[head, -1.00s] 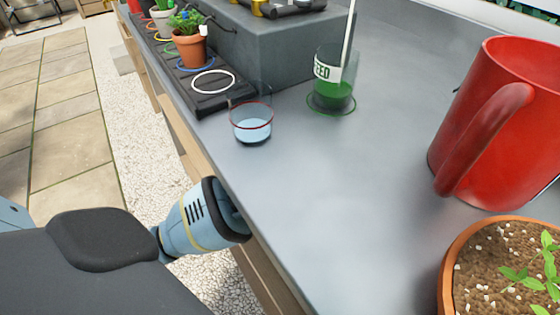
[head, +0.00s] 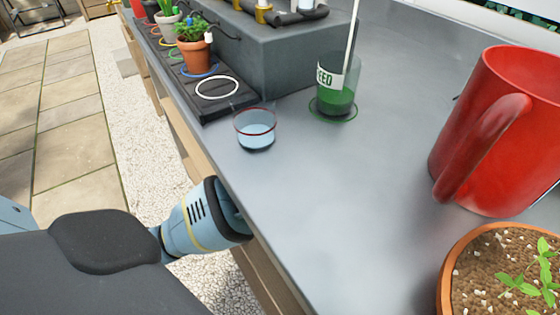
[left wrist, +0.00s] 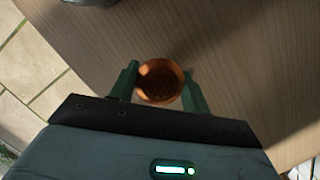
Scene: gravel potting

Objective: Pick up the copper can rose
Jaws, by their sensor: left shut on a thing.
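The copper can rose (left wrist: 160,81) is a round, orange-brown piece with a dark perforated face, seen in the left wrist view. My left gripper (left wrist: 160,88) is shut on it, with one green finger on each side. A wooden surface lies behind it; I cannot tell whether the rose touches that surface. In the head view my left arm reaches the counter's front edge, and its fingers and the rose are hidden there. My right gripper is not in view.
The grey counter (head: 330,190) holds a glass of pale blue liquid (head: 256,131), a green feed beaker (head: 336,95), a red can (head: 500,130) and a seedling pot (head: 500,265). A black tray (head: 205,103) with potted plants stands at the back left. The counter's middle is clear.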

